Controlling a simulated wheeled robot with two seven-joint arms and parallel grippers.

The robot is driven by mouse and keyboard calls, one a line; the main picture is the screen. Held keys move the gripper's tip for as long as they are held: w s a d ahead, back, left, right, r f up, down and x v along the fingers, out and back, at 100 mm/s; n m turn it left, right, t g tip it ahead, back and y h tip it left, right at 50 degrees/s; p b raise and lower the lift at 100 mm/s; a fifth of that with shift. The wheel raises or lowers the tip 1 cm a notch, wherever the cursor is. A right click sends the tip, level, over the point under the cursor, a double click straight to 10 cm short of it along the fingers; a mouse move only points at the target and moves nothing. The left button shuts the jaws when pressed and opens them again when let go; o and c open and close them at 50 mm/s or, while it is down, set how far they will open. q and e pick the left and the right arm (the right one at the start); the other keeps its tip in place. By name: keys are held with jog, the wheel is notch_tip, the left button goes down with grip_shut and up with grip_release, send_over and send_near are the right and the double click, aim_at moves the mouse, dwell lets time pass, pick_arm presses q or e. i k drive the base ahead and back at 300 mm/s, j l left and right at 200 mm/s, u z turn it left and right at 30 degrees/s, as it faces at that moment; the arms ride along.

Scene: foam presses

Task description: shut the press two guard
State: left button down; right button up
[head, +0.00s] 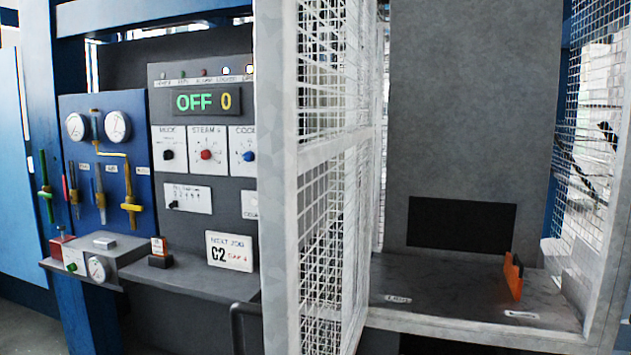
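A pale grey-framed wire mesh guard (292,180) stands in the middle of the head view, seen at a steep angle. It appears swung out towards me, and the press opening beside it is uncovered. A dark bar handle (238,312) shows at the lower left of the guard's near post; I cannot tell whether it is fixed to the guard. Inside the opening are a grey bed (450,290) and a grey upright panel with a black rectangle (460,222). No marking shows which press this is. Neither of my grippers is in view.
A blue board with gauges (103,215) and a shelf (85,262) stand further left. An orange piece (513,277) stands on the bed.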

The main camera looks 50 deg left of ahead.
aim_at(292, 179)
jog(key=k+j, duration=0.35)
jog(key=k+j+u, duration=0.15)
jog(key=k+j, duration=0.15)
jog(key=j, duration=0.15)
